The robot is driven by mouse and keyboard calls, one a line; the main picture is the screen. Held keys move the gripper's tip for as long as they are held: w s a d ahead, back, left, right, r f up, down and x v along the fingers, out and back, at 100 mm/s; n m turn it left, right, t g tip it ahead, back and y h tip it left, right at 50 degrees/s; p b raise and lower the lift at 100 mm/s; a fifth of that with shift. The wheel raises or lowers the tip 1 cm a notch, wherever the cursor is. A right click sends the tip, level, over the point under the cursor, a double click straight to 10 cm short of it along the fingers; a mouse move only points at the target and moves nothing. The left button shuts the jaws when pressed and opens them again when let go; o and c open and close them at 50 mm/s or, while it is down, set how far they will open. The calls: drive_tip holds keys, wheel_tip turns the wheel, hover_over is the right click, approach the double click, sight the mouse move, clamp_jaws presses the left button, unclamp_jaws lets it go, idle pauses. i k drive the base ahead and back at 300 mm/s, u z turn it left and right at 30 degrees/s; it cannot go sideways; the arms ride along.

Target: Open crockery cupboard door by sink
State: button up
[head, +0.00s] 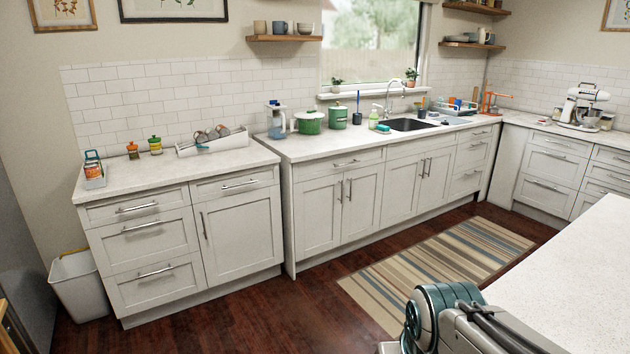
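The sink (412,125) is set in the white counter under the window, with a chrome faucet (395,97) behind it. Below it is a pair of white cupboard doors (402,190), shut, with upright bar handles (424,168) near their meeting edge. Left of these is another shut pair, a left door (318,217) and a right door (362,203), with upright handles (341,191) at the middle. I cannot tell which holds crockery, as the insides are hidden. Part of my arm shows at the bottom right, well apart from the doors. My gripper is not in view.
A striped rug (440,262) lies on the wood floor before the sink cupboards. A white-topped counter (575,275) stands at the right. A single-door cupboard (240,235) and drawers (142,237) are at the left, beside a bin (78,285). Bare floor (280,315) lies in front.

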sight(364, 187)
drive_tip(key=z, duration=0.1)
drive_tip(key=i, duration=4.1)
drive_tip(key=z, duration=0.1)
